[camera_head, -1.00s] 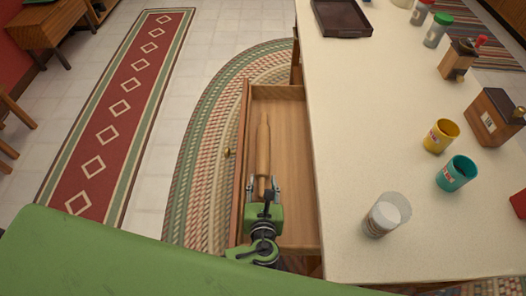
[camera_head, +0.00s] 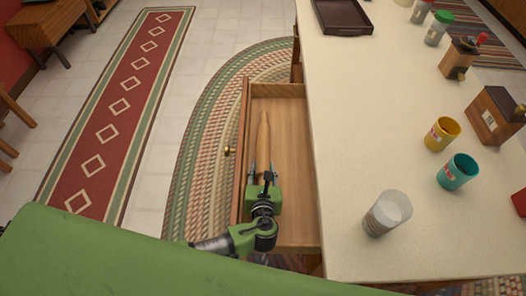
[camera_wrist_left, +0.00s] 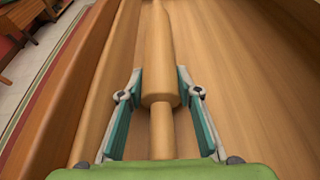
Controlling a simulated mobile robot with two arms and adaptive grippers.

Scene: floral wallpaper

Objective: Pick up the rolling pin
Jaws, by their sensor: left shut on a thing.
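The rolling pin (camera_head: 263,132) is light wood and lies lengthwise inside the open wooden drawer (camera_head: 290,160). In the left wrist view the pin (camera_wrist_left: 160,50) runs away from the camera, with its near handle between the fingers. My left gripper (camera_head: 262,172) is at the near end of the pin. In the left wrist view my left gripper (camera_wrist_left: 160,85) has one finger on each side of the pin's body end and is shut on it. Whether the pin touches the drawer bottom is unclear. My right gripper is not in view.
The pale countertop (camera_head: 350,120) borders the drawer on the right. It holds a clear glass (camera_head: 387,213), a teal cup (camera_head: 457,171), a yellow cup (camera_head: 442,133) and a dark tray (camera_head: 341,17). The drawer front with its brass knob (camera_head: 230,151) is on the left.

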